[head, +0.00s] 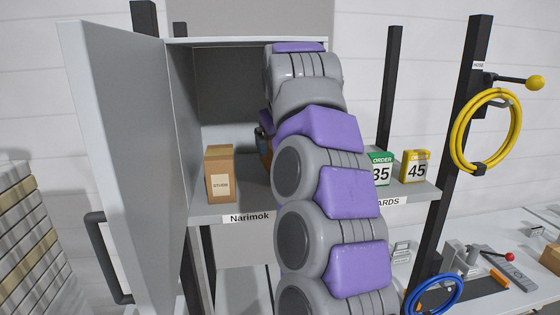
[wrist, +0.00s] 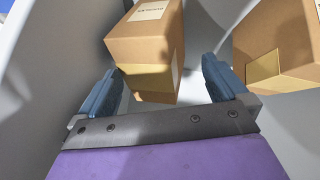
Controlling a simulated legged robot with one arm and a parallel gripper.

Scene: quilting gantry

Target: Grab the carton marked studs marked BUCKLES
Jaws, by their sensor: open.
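A brown carton (head: 220,176) stands upright on the left of the cabinet shelf in the head view. Its pale front label is too small to read surely. A second brown carton (head: 265,152) is mostly hidden behind my arm. In the wrist view, my gripper (wrist: 161,68) is open, with a carton (wrist: 140,44) ahead of and between its two blue fingers. Another carton (wrist: 282,40) is outside the right finger. I cannot tell which wrist-view carton matches which in the head view.
The grey cabinet door (head: 115,160) stands open at the left. The shelf (head: 205,213) has a front strip reading "Narimok" (head: 249,217). Green "35" (head: 380,170) and yellow "45" (head: 416,168) boxes stand right of my arm. A yellow hose (head: 458,130) hangs on a post.

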